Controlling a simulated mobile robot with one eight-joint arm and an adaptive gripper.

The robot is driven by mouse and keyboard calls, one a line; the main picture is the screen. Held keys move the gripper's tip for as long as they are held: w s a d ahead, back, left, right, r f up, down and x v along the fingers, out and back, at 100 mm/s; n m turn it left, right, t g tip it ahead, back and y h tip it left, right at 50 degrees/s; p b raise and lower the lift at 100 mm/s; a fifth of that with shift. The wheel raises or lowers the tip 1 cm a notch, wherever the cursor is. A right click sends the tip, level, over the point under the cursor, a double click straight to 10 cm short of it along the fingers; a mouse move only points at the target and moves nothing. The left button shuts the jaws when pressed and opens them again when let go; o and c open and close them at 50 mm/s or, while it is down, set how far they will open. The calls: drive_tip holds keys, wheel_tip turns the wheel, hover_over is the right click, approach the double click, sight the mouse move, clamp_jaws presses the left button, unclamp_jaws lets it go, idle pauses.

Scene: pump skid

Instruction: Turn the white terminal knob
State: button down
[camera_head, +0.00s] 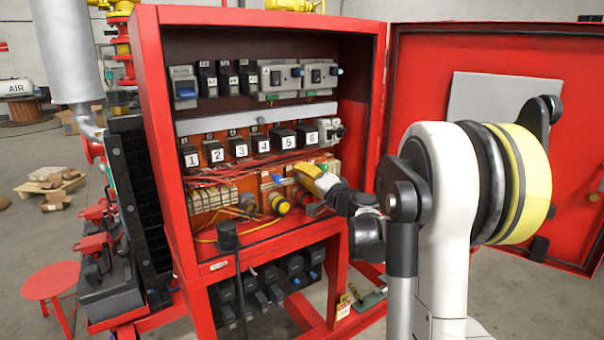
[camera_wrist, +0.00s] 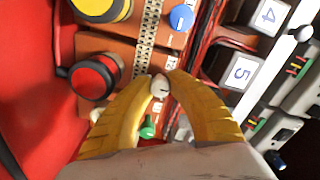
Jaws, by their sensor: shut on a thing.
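The white terminal knob (camera_wrist: 160,86) shows in the wrist view between the tips of my yellow fingers. My gripper (camera_wrist: 163,80) is shut on it, with one finger on each side. In the head view my gripper (camera_head: 308,173) reaches into the red cabinet, at the terminal row below the numbered breakers. The knob is hidden behind the fingers there. A small dark mark shows on the knob's face.
A blue knob (camera_wrist: 181,18), a green knob (camera_wrist: 148,128) and a red button (camera_wrist: 94,77) sit near the fingers. Numbered breakers (camera_wrist: 241,72) stand to the right in the wrist view. The red cabinet door (camera_head: 485,150) stands open behind my arm.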

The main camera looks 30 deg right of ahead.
idle(0.3)
drive_tip(key=c, duration=1.2)
unclamp_jaws()
drive_tip(key=shift+c, duration=0.2)
drive_tip(key=shift+s, duration=0.1)
drive_tip(key=s, duration=1.2)
drive_tip(key=shift+f, duration=0.2)
drive_tip(key=shift+w, duration=0.1)
